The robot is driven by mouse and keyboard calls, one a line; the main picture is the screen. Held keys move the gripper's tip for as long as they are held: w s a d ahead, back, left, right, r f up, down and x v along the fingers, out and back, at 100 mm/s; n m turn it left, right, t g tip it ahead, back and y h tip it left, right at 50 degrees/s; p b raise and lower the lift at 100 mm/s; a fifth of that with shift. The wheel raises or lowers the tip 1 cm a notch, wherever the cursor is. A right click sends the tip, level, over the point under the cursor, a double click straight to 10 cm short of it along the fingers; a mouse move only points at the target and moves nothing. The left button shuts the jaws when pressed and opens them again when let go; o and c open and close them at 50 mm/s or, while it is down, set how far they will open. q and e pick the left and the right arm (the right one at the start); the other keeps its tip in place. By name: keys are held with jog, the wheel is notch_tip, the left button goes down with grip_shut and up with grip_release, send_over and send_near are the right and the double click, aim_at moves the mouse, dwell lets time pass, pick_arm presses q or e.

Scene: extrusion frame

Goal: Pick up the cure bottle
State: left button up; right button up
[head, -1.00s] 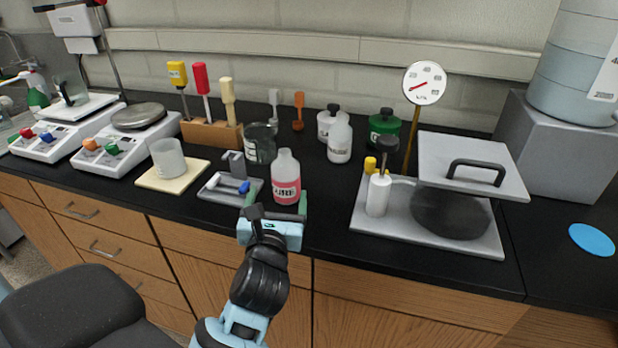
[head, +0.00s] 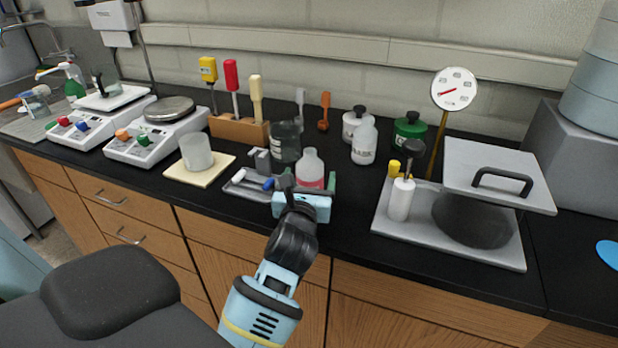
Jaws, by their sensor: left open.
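The cure bottle (head: 310,166) is clear with a white neck and pink liquid. It stands upright near the counter's front edge. My left gripper (head: 308,184) is open, its two dark green fingers pointing forward, one on each side of the bottle's lower part. The gripper body hides the bottle's base and most of its label. I cannot tell whether either finger touches it. My right gripper is not in view.
A grey tray (head: 236,190) with small blue and white-handled items lies just left of the bottle. A glass beaker (head: 286,140) stands behind it. A white bottle (head: 364,142) and a grey tray with a press (head: 448,244) are to the right.

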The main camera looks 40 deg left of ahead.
aim_at(309, 163)
pick_arm(q)
jog(key=shift+x, duration=1.1)
jog(key=c, duration=1.1)
jog(key=shift+r, duration=0.85)
notch_tip(309, 163, up, 2)
jog(key=shift+r+p, duration=0.2)
jog(key=shift+p, duration=0.15)
jog(key=a+v, duration=0.1)
jog(key=v, duration=0.4)
jog(key=s+a+v, duration=0.1)
jog(key=v, duration=0.4)
jog(key=a+r+v, duration=0.1)
jog(key=v, duration=0.4)
jog(key=shift+s+d+b, duration=0.15)
jog(key=shift+s+b, duration=0.15)
jog(key=shift+s, duration=0.3)
